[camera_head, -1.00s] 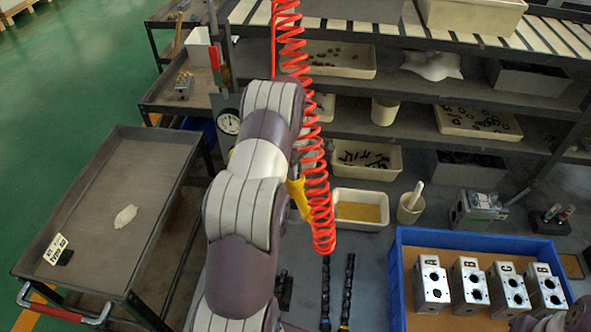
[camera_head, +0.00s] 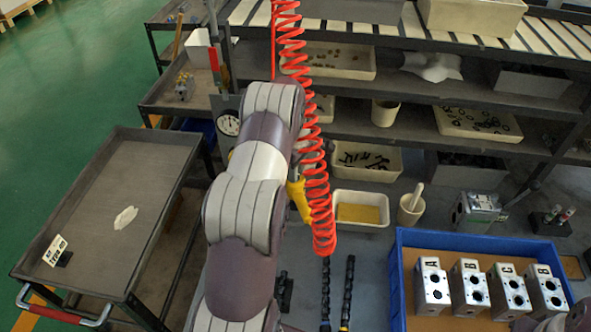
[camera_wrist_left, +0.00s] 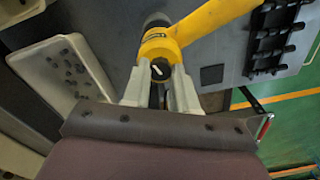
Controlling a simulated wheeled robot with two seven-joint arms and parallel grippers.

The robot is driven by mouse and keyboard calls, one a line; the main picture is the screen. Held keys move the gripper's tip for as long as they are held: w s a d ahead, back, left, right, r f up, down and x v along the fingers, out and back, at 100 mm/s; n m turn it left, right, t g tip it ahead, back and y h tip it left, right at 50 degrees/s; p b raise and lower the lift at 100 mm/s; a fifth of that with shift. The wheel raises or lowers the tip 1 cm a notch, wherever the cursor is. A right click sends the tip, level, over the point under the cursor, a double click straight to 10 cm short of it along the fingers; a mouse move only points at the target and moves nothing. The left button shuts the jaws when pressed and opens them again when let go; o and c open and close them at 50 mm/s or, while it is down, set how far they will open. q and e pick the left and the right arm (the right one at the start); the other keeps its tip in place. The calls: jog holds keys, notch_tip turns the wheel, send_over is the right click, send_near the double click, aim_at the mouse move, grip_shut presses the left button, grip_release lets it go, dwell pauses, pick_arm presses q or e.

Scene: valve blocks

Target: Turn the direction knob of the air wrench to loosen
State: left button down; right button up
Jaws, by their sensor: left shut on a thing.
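The yellow air wrench (camera_head: 299,195) shows in part in the head view, just right of my left arm and behind the red coiled hose (camera_head: 318,205). In the left wrist view the yellow wrench body (camera_wrist_left: 205,22) slants up to the right. Its round end carries a dark direction knob (camera_wrist_left: 160,69) with a white mark. My left gripper (camera_wrist_left: 159,88) has its two pale fingers on either side of the knob, shut on it. In the head view my own arm hides most of this gripper. My right gripper's fingers do not show.
A blue tray (camera_head: 397,285) with several metal valve blocks stands at lower right. A grey cart (camera_head: 130,165) stands at left. Shelves with bins (camera_head: 365,159) lie behind the hose. Part of my right arm shows at the lower right edge.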

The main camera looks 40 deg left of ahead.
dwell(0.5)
pick_arm(q)
jog(key=c, duration=0.9)
grip_release()
jog(key=shift+w+r, duration=0.1)
jog(key=shift+r, duration=0.25)
notch_tip(320, 180, up, 4)
jog(key=shift+w+r, duration=0.1)
jog(key=shift+r, duration=0.15)
notch_tip(320, 180, up, 8)
jog(key=p, duration=0.6)
jog(key=shift+f+p, duration=0.2)
jog(key=shift+p, duration=0.2)
